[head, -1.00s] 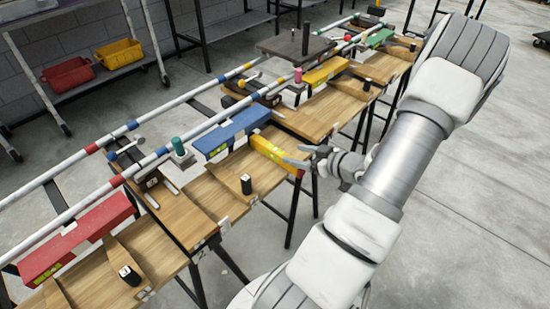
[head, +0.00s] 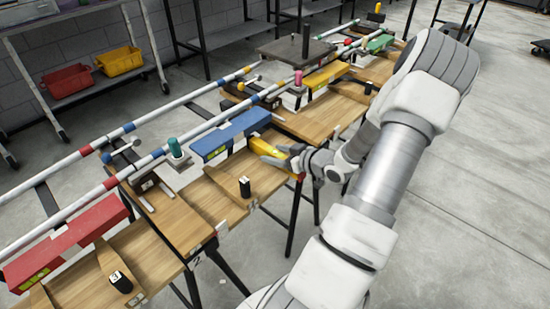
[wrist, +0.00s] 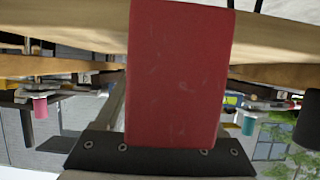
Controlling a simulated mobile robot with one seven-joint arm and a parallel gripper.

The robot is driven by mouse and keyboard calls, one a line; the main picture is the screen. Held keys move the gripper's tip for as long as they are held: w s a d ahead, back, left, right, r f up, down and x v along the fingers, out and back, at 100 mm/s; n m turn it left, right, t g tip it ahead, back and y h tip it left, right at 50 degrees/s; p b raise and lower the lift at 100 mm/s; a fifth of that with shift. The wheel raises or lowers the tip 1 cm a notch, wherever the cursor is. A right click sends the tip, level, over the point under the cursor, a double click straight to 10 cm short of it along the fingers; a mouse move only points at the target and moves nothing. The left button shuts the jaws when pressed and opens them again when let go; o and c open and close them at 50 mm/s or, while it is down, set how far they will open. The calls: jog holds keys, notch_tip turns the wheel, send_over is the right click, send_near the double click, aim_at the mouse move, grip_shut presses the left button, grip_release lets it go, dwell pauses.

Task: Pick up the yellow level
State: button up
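The yellow level (head: 257,145) lies on the wooden bench, just right of a blue bar. Only part of its yellow body shows past my fingers. My gripper (head: 274,155) is at the level's near end by the front edge of the bench, with its fingers overlapping the level in the head view. A small red patch shows below the fingers. In the wrist view a red block face (wrist: 178,75) fills the middle, very close to the camera. It may be the level's end cap. The fingertips are not clear there, so I cannot tell whether they grip.
The blue bar (head: 230,134) lies left of my gripper and a red bar (head: 62,245) farther left. Another yellow bar (head: 327,74) lies farther back. A black block (head: 245,187) stands on the bench nearby. Striped poles run along the back.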

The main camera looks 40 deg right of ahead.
grip_shut()
